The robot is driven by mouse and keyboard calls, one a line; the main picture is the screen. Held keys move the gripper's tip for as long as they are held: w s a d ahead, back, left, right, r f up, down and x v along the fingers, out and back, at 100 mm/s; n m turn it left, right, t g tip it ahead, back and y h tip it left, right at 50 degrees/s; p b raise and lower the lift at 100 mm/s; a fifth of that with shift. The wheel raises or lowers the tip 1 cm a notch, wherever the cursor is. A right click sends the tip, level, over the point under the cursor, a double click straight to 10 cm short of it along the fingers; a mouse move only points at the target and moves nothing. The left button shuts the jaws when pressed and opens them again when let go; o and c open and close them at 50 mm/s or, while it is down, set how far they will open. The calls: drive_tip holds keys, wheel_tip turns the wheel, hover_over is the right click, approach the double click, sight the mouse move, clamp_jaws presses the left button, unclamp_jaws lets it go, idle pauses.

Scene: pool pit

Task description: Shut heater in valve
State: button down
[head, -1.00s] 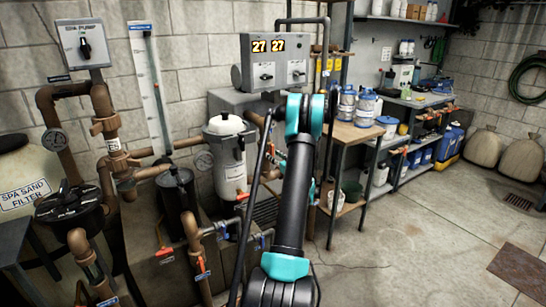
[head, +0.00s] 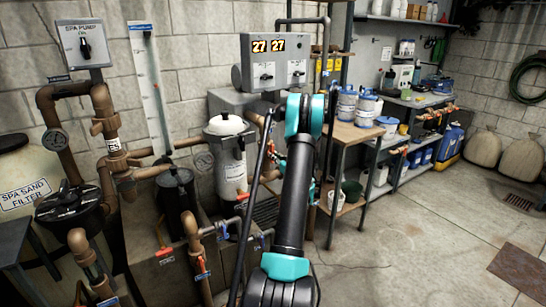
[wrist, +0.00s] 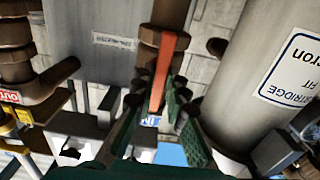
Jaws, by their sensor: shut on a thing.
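In the wrist view, an orange-red valve handle (wrist: 163,70) stands upright in the picture against a brown pipe fitting (wrist: 170,30). A blue tag (wrist: 149,122), seemingly reading "IN", shows behind its lower end. My gripper (wrist: 158,112) has its dark green fingers on either side of the handle's lower end and is shut on it. In the head view my own arm covers most of the gripper and the valve, so the grip cannot be made out there.
In the wrist view, a pale cartridge filter cylinder (wrist: 250,70) is close on the right, and a brown pipe with a red "OUT" tag (wrist: 9,97) is at left. In the head view, a control box (head: 272,62) hangs behind; open floor (head: 410,240) lies to the right.

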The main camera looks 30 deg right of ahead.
drive_tip(key=m, duration=1.8)
drive_tip(key=c, duration=1.4)
unclamp_jaws()
drive_tip(key=shift+c, duration=0.2)
drive_tip(key=shift+s, duration=0.1)
drive_tip(key=s, duration=0.6)
drive_tip(key=shift+s+d, duration=0.3)
drive_tip(key=shift+s, duration=0.1)
